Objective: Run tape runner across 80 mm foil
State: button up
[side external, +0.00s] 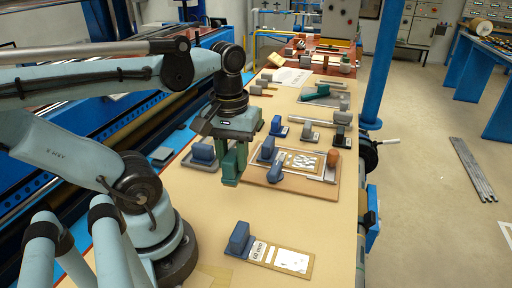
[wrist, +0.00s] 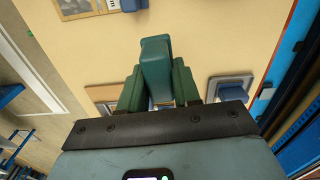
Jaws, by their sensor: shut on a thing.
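My gripper (side external: 232,165) hangs above the table at the middle of the side external view, with green fingers pointing down. In the wrist view its fingers (wrist: 157,85) are closed on a teal block-like tool (wrist: 156,62), which may be the tape runner. The tool seems clear of the table. A labelled card with pale patches (side external: 288,259) lies near the front, with a blue block (side external: 239,238) at its left end. Another patched card (side external: 302,161) lies on a tray on a brown board (side external: 280,193), right of my gripper. I cannot read which is 80 mm.
Blue blocks stand on and around the board, one on a grey plate (side external: 203,153) left of my gripper. An orange-brown knob (side external: 333,158) stands at the tray's right end. Mallet-like tools and a green block (side external: 322,90) lie farther back. The table between board and front card is clear.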

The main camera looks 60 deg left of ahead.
jog(key=w+a+r, duration=0.2)
jog(key=w+a, duration=0.1)
jog(key=w, duration=0.9)
jog(key=w+a+f, duration=0.3)
jog(key=w+f, duration=0.2)
jog(key=w, duration=0.6)
jog(key=shift+w+f, duration=0.1)
jog(key=shift+f, duration=3.6)
jog(key=shift+w+a, duration=0.3)
jog(key=shift+c, duration=0.5)
jog(key=shift+w+a+f, duration=0.1)
jog(key=shift+w+a, duration=2.25)
jog(key=shift+a, duration=0.05)
jog(key=shift+s+d, duration=2.75)
notch_tip(320, 180, up, 8)
jog(key=shift+w+a, duration=0.1)
